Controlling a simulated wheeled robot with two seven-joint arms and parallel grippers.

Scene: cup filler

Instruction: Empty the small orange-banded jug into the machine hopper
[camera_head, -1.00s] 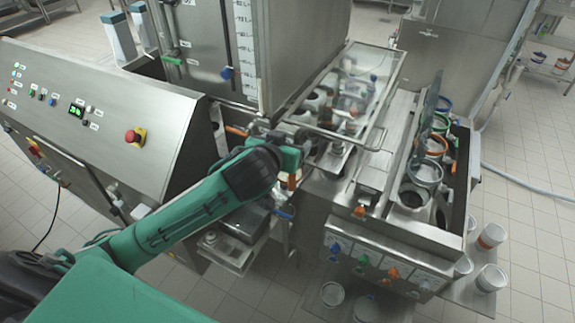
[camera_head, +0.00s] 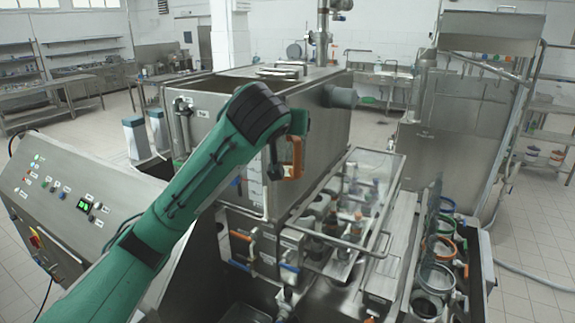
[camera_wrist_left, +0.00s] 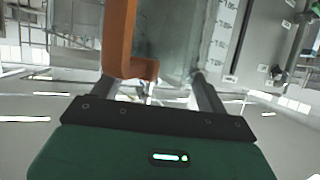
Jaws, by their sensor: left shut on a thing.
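My left gripper (camera_head: 284,150) is raised in front of the steel hopper tank (camera_head: 318,112) of the machine. It is shut on the small jug, whose orange handle (camera_head: 296,158) shows beside the fingers. In the left wrist view the orange handle (camera_wrist_left: 120,45) stands between the fingers, with a clear, see-through jug body (camera_wrist_left: 165,40) behind it. The jug's band and contents cannot be made out, nor its exact tilt. The hopper's open top shows dark behind my arm; its rim is higher in the picture than the jug. My right gripper is not in view.
A slanted control panel (camera_head: 58,207) stands at left. Pipes and valves sit below the jug. The space above the hopper is open.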

